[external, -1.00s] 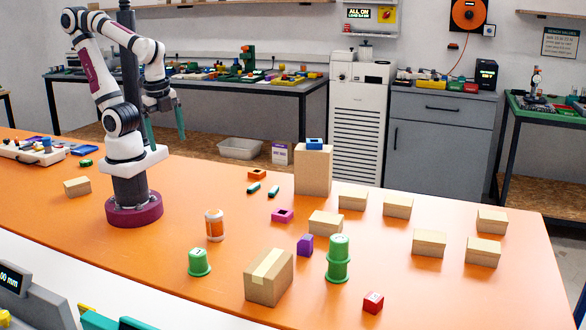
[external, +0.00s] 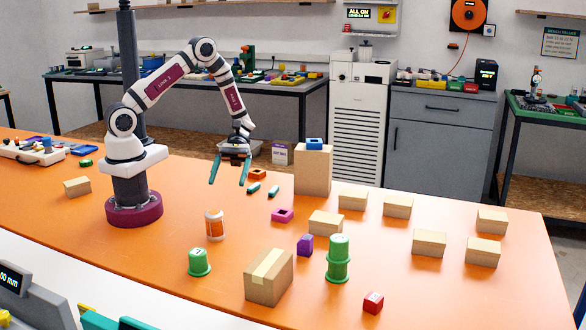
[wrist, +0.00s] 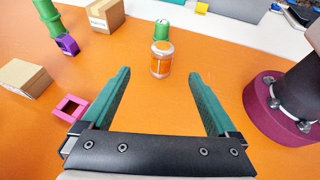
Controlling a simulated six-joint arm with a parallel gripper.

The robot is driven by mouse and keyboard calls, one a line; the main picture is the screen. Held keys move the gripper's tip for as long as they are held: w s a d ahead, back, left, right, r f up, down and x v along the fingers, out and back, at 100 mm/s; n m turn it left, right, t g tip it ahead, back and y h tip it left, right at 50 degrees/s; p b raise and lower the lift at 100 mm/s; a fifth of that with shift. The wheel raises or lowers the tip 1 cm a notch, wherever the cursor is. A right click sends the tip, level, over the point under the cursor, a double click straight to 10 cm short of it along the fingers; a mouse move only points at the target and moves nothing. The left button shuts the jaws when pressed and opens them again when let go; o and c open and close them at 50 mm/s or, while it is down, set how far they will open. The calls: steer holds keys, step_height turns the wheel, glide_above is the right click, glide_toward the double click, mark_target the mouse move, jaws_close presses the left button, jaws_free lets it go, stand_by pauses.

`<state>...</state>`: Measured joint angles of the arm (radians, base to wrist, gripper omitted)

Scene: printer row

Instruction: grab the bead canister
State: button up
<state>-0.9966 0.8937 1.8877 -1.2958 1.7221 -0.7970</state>
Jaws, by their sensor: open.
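The bead canister (external: 214,225) is a small clear jar with orange contents and a pale lid, standing upright on the orange table. In the wrist view the canister (wrist: 162,59) stands beyond my fingertips, roughly centred between them. My gripper (external: 229,184) is open and empty, held above the table behind and slightly right of the canister in the external view. Its two teal fingers (wrist: 160,75) point toward the canister without touching it. Nothing hides the canister.
A green cup-shaped piece (external: 199,263) stands close to the canister. A cardboard box (external: 268,278), a magenta square ring (external: 282,215) and a taller green stack (external: 338,259) stand to its right. My base is to its left. The table right around the canister is clear.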

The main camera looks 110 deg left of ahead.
mark_target(214, 217)
steer(key=x, duration=1.4)
steer(key=shift+s+d+f, duration=0.2)
steer(key=shift+s+f, duration=0.05)
steer(key=shift+f, duration=0.05)
jaws_close()
steer(key=shift+r, duration=0.1)
